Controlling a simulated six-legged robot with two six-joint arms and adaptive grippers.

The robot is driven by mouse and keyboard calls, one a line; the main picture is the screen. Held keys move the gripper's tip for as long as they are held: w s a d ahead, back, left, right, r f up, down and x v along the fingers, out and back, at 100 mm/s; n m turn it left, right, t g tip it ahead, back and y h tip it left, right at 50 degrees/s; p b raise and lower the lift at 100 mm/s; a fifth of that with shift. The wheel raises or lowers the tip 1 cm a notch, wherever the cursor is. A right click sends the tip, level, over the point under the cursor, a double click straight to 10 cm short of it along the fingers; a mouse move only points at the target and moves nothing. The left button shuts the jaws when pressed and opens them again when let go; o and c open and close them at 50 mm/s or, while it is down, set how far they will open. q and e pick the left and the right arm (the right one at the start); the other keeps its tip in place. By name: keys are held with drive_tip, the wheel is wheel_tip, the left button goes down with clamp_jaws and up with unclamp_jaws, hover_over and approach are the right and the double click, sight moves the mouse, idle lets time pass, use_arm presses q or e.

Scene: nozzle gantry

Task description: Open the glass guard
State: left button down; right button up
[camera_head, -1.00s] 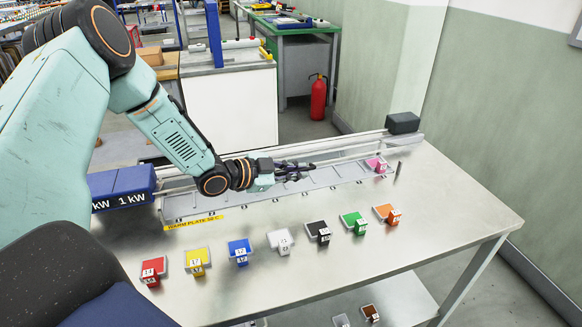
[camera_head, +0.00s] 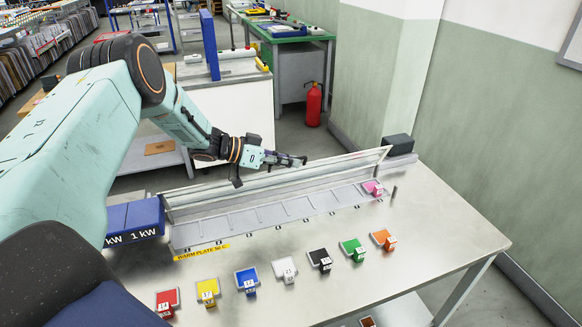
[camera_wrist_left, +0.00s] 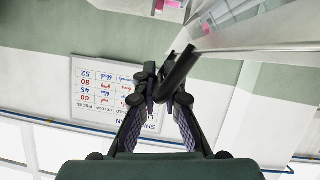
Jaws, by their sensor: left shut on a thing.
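The glass guard (camera_head: 340,166) is a long, clear panel with a pale frame along the back of the warm plate (camera_head: 290,212). It stands raised and steeply tilted in the head view. Its glass also fills the upper right of the left wrist view (camera_wrist_left: 265,28). My left gripper (camera_head: 296,161) is at the guard's upper edge, near the middle of its length. In the left wrist view its fingers (camera_wrist_left: 163,88) are shut on a dark bar-like handle (camera_wrist_left: 181,68) beside the glass. The fingers partly hide the handle. My right gripper is not in view.
A pink block (camera_head: 373,187) sits at the plate's far right end, near a short upright pin (camera_head: 394,192). Several coloured, numbered blocks in small trays line the table front.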

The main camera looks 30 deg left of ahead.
use_arm(q)
drive_tip(key=shift+w+a+r+n+g+h+b, duration=0.2)
drive_tip(key=shift+w+a+r+n+h+b, duration=0.15)
drive_tip(key=shift+w+a+n+b, duration=0.3)
drive_tip(key=shift+w+a+r+n+g+h+b, duration=0.2)
drive_tip(key=shift+w+a+n+h+b, duration=0.25)
drive_tip(key=shift+w+a, duration=0.3)
drive_tip(key=shift+a, duration=0.1)
drive_tip(key=c, duration=1.4)
unclamp_jaws()
drive_tip(key=shift+c, duration=0.2)
drive_tip(key=shift+s, duration=0.1)
drive_tip(key=v, duration=1.2)
drive_tip(key=shift+s, duration=0.1)
